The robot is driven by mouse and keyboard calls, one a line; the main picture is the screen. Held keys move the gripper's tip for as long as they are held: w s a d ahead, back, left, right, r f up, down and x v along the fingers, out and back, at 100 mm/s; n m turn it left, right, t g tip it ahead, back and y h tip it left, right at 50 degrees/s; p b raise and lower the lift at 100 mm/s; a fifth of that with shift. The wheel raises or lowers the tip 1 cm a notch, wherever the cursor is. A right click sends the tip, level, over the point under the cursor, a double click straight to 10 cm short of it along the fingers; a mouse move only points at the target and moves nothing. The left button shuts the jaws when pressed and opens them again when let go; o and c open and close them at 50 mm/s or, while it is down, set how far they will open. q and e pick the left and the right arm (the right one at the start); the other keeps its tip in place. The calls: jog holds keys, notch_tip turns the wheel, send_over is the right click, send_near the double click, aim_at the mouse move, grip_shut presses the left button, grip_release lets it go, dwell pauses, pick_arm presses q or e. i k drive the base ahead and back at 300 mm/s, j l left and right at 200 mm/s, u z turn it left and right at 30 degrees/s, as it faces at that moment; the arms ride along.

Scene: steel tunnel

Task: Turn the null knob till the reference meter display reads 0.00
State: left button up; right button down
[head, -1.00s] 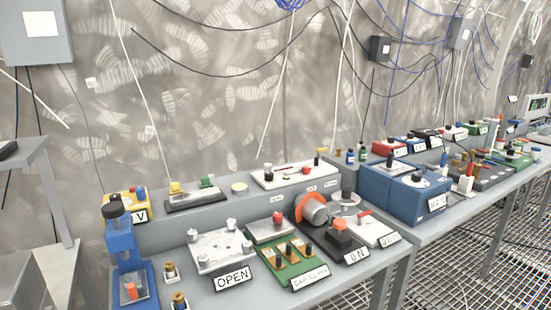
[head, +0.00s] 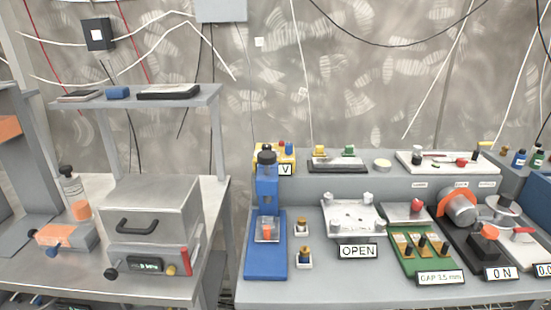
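Neither of my grippers is in view. I cannot pick out the null knob or the reference meter for certain. A display plate (head: 544,270) at the right edge starts with "0.0" and is cut off by the frame. A white unit with a red lever (head: 524,238) sits just behind it. Other plates read "0 N" (head: 499,273), "OPEN" (head: 358,251) and a gap value in mm (head: 440,277). A yellow box (head: 270,158) at the back carries a "V" plate and coloured knobs.
A grey bench (head: 330,290) holds these devices and a blue stand (head: 266,245). A separate table at left carries a steel box with a handle (head: 152,215), a pressure display (head: 147,265) and a bottle (head: 74,193). A narrow gap separates the two.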

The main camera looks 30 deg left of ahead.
aim_at(288, 150)
jog(key=k+j+u, duration=0.15)
jog(key=j, duration=0.25)
jog(key=j+u, duration=0.15)
jog(key=j, duration=0.25)
jog(key=k+j+u, duration=0.15)
jog(key=j, duration=0.3)
